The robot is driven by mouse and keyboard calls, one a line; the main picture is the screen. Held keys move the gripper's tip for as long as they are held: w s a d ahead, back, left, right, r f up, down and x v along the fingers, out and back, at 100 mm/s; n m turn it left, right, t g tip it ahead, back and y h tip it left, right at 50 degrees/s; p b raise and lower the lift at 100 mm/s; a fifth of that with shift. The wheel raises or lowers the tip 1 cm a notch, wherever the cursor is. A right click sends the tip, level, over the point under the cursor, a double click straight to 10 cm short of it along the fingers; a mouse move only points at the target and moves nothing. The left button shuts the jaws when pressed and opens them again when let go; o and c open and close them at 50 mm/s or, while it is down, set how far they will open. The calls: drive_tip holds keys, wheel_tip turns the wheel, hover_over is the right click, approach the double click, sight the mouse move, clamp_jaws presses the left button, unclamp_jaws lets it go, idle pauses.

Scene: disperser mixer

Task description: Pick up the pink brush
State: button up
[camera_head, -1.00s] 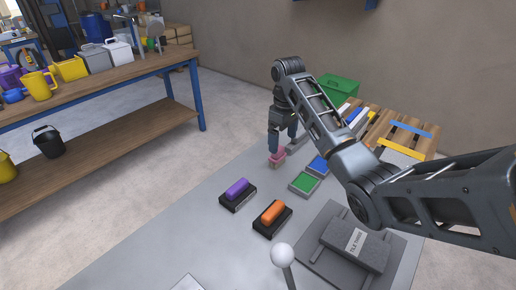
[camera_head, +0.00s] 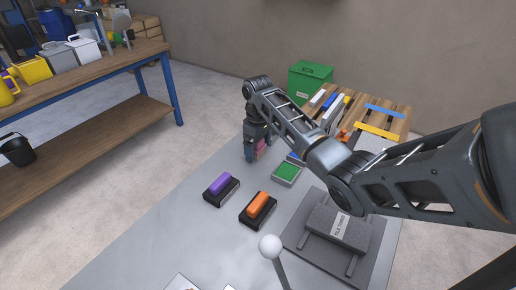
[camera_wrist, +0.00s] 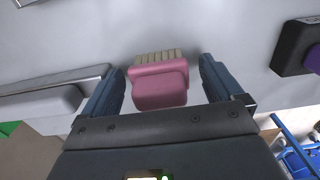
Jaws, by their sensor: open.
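The pink brush (camera_wrist: 160,88) lies on the grey surface between the two blue fingers of my gripper (camera_wrist: 163,72) in the wrist view. Its pale bristles point away from my palm, and a gap shows on each side of it. My gripper is open. In the head view my gripper (camera_head: 253,150) points down at the far edge of the grey surface. Only a little of the pink brush (camera_head: 261,146) shows there, partly hidden by the fingers.
A purple-handled brush (camera_head: 221,183) and an orange-handled one (camera_head: 260,204) lie nearer. A green pad (camera_head: 287,172) is to the right of my gripper. A dark tile block (camera_head: 338,228) is at front right. A green bin (camera_head: 310,80) and wooden pallet (camera_head: 385,112) stand behind.

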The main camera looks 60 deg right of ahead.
drive_tip(key=c, duration=1.1)
drive_tip(key=shift+r, duration=0.15)
drive_tip(key=shift+r, duration=0.55)
wheel_tip(320, 180, up, 3)
drive_tip(key=shift+f+b, duration=0.1)
drive_tip(key=shift+b, duration=0.25)
drive_tip(key=s+a+r+p, duration=0.1)
drive_tip(key=s+r+p, duration=0.1)
drive_tip(key=s, duration=0.3)
drive_tip(key=s+r+p, duration=0.2)
drive_tip(key=s+r, duration=0.3)
drive_tip(key=s, duration=0.1)
drive_tip(key=shift+s+a, duration=0.25)
drive_tip(key=shift+a, duration=0.15)
